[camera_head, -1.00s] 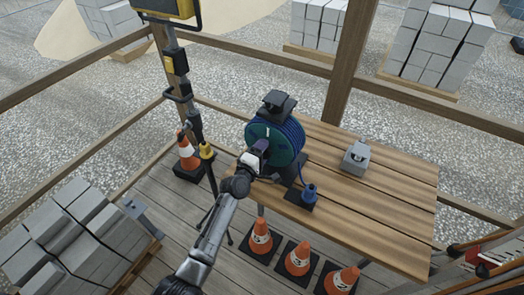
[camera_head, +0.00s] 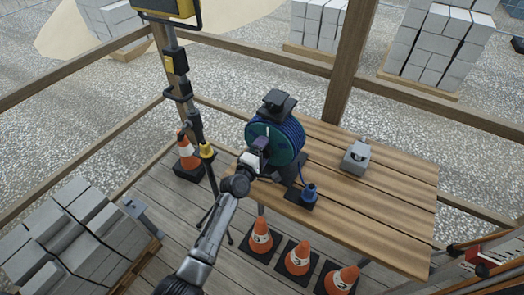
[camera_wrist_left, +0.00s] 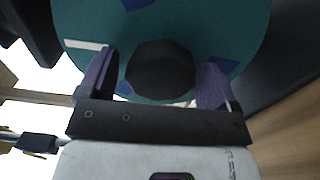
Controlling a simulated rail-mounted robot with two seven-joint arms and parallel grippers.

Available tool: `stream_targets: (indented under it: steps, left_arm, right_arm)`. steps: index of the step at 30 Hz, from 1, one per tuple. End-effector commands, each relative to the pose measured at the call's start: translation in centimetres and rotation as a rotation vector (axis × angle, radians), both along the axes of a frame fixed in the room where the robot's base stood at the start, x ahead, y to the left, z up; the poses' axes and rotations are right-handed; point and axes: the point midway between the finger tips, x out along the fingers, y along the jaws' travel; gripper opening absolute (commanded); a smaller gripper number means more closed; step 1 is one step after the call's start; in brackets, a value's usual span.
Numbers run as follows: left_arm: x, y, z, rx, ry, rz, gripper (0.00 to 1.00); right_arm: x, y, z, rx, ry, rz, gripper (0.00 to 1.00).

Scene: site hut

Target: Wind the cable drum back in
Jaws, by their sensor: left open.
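The cable drum (camera_head: 293,135) stands upright on the wooden table, with a teal side disc, blue cable wound on it and a black top piece. A blue cable runs down from it to a blue plug (camera_head: 309,192) on a dark plate at the table's near edge. My left gripper (camera_head: 262,146) is at the drum's near face. In the left wrist view, the open fingers (camera_wrist_left: 158,75) stand either side of a black round knob (camera_wrist_left: 160,68) on the teal disc (camera_wrist_left: 235,25). Contact with the knob cannot be told. My right gripper is not in view.
A grey device (camera_head: 356,156) sits on the table (camera_head: 385,200) right of the drum. Traffic cones (camera_head: 297,257) stand in front below the table, another (camera_head: 188,153) behind left. A black-and-yellow stand (camera_head: 207,152) is left of my arm. Grey blocks (camera_head: 75,235) are stacked at lower left.

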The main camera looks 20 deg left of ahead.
Motion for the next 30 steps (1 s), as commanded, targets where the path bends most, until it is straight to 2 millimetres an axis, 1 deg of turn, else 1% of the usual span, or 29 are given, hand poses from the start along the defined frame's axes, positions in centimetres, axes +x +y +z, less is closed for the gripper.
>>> stream_targets:
  steps: [5, 8, 11, 18, 21, 24, 30]
  left_arm:
    - [-0.5, 0.1, 0.0, 0.001, 0.0, 0.0, 0.84]
    - [-1.7, 0.3, 0.0, 0.0, 0.001, 0.0, 0.84]
    - [-3.4, 0.5, -0.1, -0.001, 0.002, 0.001, 0.84]
    - [-8.2, 1.4, 0.0, 0.0, 0.001, 0.0, 0.84]
    - [-9.9, 1.7, -0.1, 0.0, 0.0, 0.001, 0.84]
    - [-11.3, 1.9, -0.1, 0.0, 0.002, 0.0, 0.84]
    - [-13.1, 2.2, 0.0, 0.0, 0.0, 0.0, 0.84]
  right_arm:
    - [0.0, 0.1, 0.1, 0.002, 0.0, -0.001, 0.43]
    - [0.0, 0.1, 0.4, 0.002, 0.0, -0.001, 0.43]
    - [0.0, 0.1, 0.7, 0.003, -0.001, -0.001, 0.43]
    - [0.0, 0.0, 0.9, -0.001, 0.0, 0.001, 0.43]
    - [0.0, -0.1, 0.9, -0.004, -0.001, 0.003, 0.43]
    - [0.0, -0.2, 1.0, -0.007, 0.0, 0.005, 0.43]
    - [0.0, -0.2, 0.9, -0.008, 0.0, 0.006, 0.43]
